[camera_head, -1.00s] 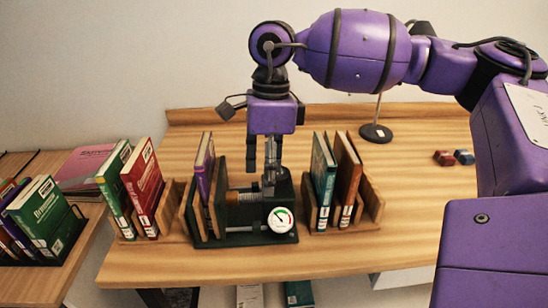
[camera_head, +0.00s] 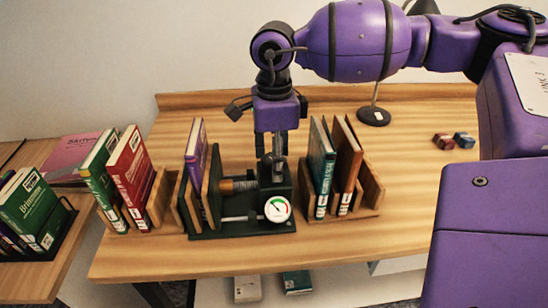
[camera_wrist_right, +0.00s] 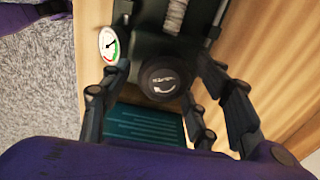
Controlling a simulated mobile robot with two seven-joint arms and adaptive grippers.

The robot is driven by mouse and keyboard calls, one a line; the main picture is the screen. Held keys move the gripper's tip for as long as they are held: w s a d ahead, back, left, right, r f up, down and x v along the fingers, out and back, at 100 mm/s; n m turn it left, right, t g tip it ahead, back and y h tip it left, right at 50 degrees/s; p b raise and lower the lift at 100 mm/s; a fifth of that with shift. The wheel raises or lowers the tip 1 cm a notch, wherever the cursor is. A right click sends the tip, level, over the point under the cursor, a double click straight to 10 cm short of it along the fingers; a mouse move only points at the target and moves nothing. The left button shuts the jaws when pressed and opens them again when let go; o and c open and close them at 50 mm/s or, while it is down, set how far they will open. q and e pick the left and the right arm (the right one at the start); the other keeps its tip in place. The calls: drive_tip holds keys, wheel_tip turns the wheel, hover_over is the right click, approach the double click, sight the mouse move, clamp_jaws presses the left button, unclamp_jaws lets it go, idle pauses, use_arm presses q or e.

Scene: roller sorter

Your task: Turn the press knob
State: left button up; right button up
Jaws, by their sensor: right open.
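The press (camera_head: 250,215) is a dark green frame on the table with a threaded screw (camera_head: 240,185) and a white round gauge (camera_head: 277,209). A purple book (camera_head: 196,150) stands at its left end. The black round knob (camera_wrist_right: 162,80), marked with a curved arrow, shows in the right wrist view. My right gripper (camera_head: 270,145) is above the right end of the press, pointing down. In the wrist view its open fingers are on either side of the knob; I cannot tell whether they touch it. In the head view the knob is mostly hidden. My left gripper is out of view.
A wooden rack (camera_head: 368,190) with a teal book (camera_head: 321,165) and a brown book (camera_head: 347,165) stands close right of the press. Green and red books (camera_head: 130,170) stand on the left. A lamp base (camera_head: 373,117) and small blocks (camera_head: 453,141) are behind right.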

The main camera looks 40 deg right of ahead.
drive_tip(key=c, duration=1.1)
drive_tip(key=shift+f+m, duration=0.1)
drive_tip(key=shift+m, duration=0.4)
drive_tip(key=shift+a+m+p, duration=0.1)
drive_tip(key=shift+m+p, duration=0.3)
drive_tip(key=shift+m, duration=0.6)
drive_tip(key=shift+m+p, duration=0.35)
drive_tip(key=shift+m, duration=1.45)
drive_tip(key=shift+a+f, duration=0.1)
drive_tip(key=o, duration=1.1)
drive_tip(key=shift+w+r, duration=0.1)
drive_tip(key=shift+r, duration=0.15)
